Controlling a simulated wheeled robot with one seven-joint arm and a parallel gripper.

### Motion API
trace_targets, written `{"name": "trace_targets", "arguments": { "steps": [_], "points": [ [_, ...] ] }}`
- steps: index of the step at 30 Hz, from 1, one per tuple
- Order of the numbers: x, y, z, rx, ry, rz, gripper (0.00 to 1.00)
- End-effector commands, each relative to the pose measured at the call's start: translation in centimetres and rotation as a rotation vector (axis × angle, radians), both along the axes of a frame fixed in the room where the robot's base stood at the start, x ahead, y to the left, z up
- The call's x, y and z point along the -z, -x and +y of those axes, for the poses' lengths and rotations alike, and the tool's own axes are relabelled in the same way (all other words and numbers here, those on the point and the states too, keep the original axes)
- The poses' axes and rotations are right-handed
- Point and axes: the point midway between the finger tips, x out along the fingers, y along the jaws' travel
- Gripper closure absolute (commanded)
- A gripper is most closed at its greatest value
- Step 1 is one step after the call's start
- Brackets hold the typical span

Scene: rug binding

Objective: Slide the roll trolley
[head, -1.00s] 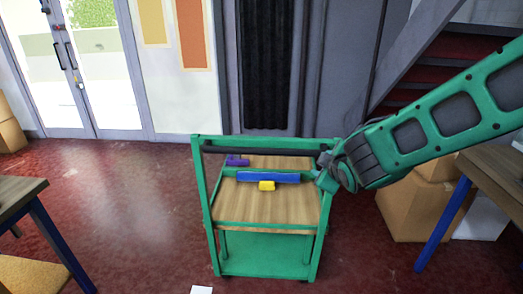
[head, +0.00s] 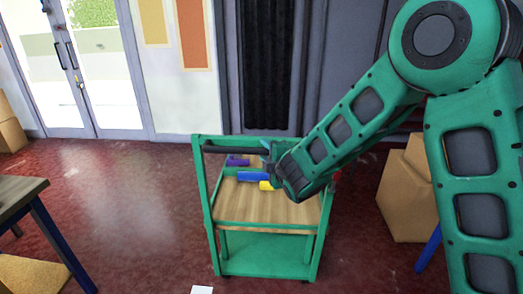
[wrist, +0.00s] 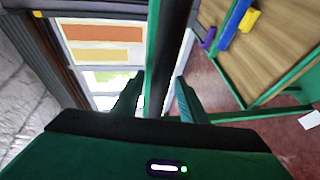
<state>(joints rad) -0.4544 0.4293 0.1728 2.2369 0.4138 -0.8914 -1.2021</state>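The roll trolley (head: 265,270) is a green frame with a wooden top (head: 270,210) and a green lower shelf, standing on the red floor. A dark handle bar (head: 225,149) runs across its far end, below a green top rail. My gripper (head: 268,150) is at the bar, right of its middle, and partly hidden by my forearm in the head view. In the wrist view, my gripper (wrist: 160,88) has its fingers apart, with the dark bar (wrist: 178,50) lined up between them. I cannot tell whether the fingers touch it.
A purple piece (head: 237,161), a blue piece (head: 252,176) and a yellow piece (head: 266,185) lie on the trolley top. A table (head: 20,205) stands at left, cardboard boxes (head: 405,190) at right. Open floor (head: 130,210) lies left of the trolley.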

Motion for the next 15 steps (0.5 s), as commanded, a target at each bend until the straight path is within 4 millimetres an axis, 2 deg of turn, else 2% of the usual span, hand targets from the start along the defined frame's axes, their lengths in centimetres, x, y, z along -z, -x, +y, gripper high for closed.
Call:
{"name": "trace_targets", "arguments": {
  "steps": [6,15],
  "points": [
    [0.6,-2.6,0.9,0.001,-0.001,0.002,0.61],
    [0.7,-3.5,1.3,0.0,-0.001,0.0,0.61]
  ]
}}
